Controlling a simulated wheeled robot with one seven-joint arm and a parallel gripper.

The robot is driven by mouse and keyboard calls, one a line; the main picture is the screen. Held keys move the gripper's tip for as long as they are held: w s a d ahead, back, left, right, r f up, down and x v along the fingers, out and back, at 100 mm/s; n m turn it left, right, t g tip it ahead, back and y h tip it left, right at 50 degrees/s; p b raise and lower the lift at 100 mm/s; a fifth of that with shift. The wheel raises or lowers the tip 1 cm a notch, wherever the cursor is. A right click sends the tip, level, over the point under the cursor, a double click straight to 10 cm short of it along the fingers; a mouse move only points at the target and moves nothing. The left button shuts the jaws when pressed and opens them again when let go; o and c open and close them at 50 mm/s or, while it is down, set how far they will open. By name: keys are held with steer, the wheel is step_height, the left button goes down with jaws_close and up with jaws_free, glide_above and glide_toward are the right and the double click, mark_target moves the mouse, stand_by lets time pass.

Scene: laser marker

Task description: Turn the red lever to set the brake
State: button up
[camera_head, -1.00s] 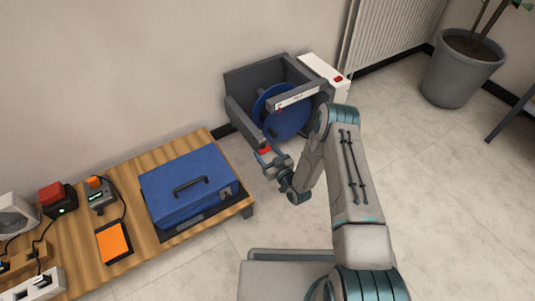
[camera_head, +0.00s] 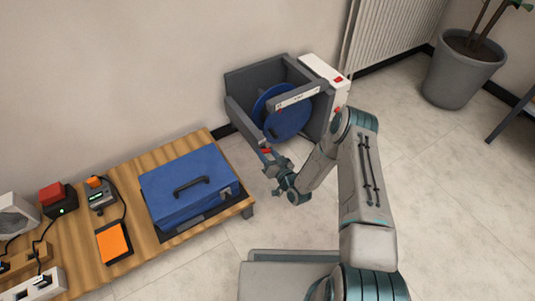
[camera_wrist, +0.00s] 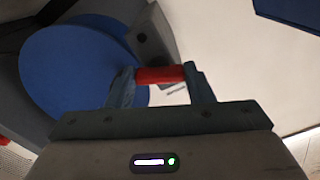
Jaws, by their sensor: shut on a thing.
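The red lever (camera_wrist: 160,75) lies across between my two fingertips in the wrist view, and my gripper (camera_wrist: 163,85) is shut on it. In the head view the red lever end (camera_head: 267,151) shows at the tip of my gripper (camera_head: 270,157), at the front lower corner of the grey machine (camera_head: 243,118). The machine holds a large blue disc (camera_head: 290,122), which also shows in the wrist view (camera_wrist: 75,70). The lever's base is partly hidden by my gripper.
A wooden table (camera_head: 138,255) at left bears a blue case (camera_head: 190,187), an orange pad (camera_head: 114,242) and small devices. A plant pot (camera_head: 458,75) is at right. Floor is clear around my arm.

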steer(key=m, duration=1.3)
steer(key=shift+d+f, duration=0.1)
stand_by(0.6)
steer(key=o, duration=1)
steer(key=shift+s, duration=0.15)
steer(key=p+v, duration=0.4)
steer(key=v, duration=0.9)
steer(key=shift+s+d+p, duration=0.25)
steer(key=shift+p, duration=0.1)
